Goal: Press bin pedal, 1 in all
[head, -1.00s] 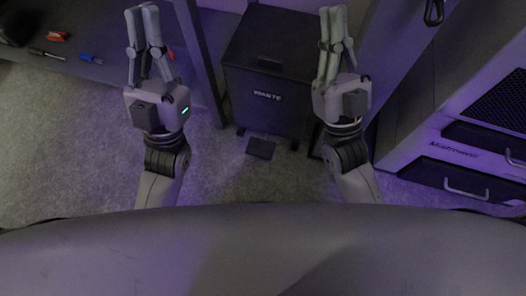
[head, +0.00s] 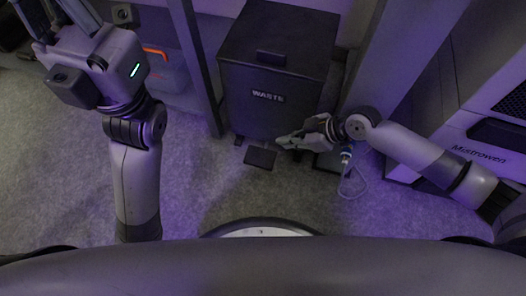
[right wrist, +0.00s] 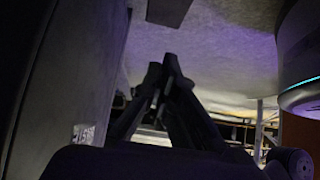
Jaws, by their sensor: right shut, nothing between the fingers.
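The dark waste bin (head: 268,80) stands in the middle of the head view, with a "WASTE" label on its front and its lid down. Its flat black pedal (head: 260,157) sticks out low in front, just above the carpet. My right gripper (head: 281,142) is shut and empty, close to the right of the pedal; contact cannot be told. In the right wrist view its fingertips (right wrist: 168,72) point towards a dark flat piece, likely the pedal (right wrist: 168,10), with a gap in the picture. My left gripper (head: 56,18) is raised at the upper left with its fingers apart, holding nothing visible.
A grey post (head: 196,65) stands left of the bin, and a grey panel (head: 378,60) rises to its right. A white cabinet marked "Mustrowen" (head: 475,150) is at the right. Carpet (head: 205,185) in front of the bin is clear. A round base edge (head: 262,228) shows below.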

